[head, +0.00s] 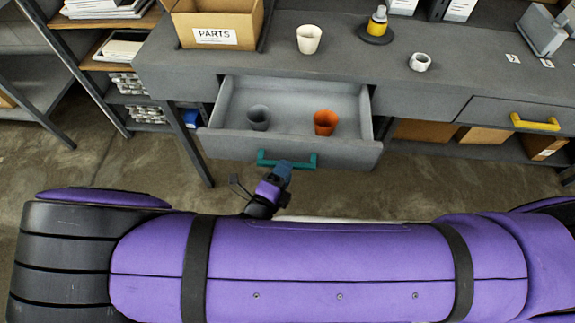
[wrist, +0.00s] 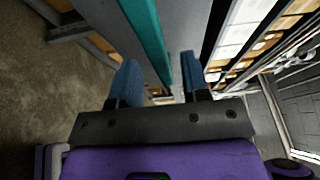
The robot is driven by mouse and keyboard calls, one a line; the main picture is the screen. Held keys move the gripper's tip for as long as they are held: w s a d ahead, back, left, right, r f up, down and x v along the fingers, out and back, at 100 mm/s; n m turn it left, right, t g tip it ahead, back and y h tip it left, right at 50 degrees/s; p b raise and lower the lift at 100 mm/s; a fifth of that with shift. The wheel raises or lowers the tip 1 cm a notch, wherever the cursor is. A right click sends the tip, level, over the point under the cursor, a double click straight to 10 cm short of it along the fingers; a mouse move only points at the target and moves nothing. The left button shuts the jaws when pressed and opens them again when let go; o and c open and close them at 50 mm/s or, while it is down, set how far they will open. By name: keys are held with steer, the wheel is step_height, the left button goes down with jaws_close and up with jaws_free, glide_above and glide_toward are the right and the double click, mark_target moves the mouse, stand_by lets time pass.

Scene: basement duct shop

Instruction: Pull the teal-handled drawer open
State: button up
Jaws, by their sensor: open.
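The teal handle (head: 300,162) is on the front of a grey drawer (head: 340,150), which stands out from the bench, open. In the wrist view the teal handle (wrist: 150,38) runs between the two blue fingers of my gripper (wrist: 159,62), closer to the left finger. The fingers are apart. I cannot tell whether either one touches the handle.
The bench top (head: 350,70) holds a parts box (head: 215,25), a white cup (head: 309,39), a white ring (head: 420,62) and a yellow item on a dark disc. A yellow-handled drawer (head: 520,113) is shut at the right. Shelving (head: 100,60) stands left.

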steer(key=shift+v, duration=2.55)
steer(key=w+d+r+m+g+h, duration=0.1)
steer(key=w+d+r+m+g, duration=0.25)
steer(key=r+m, duration=0.35)
steer(key=w+d+r+m+g+h, duration=0.1)
steer(key=w+d+r+m+g, duration=0.3)
steer(key=r+m, duration=0.35)
steer(key=w+d+r+m+g+h, duration=0.1)
steer(key=w+d+r+m+g, duration=0.25)
steer(key=r+m+g, duration=0.3)
steer(key=d+r+m+g+y, duration=0.2)
steer(key=d+r+m+y, duration=0.3)
steer(key=d+r+m, duration=0.8)
steer(key=s+d+r+m+t+y, duration=0.5)
steer(key=s+d+r+m, duration=0.7)
steer(key=m, duration=0.3)
steer(key=shift+v, duration=0.95)
steer(key=shift+d, duration=0.1)
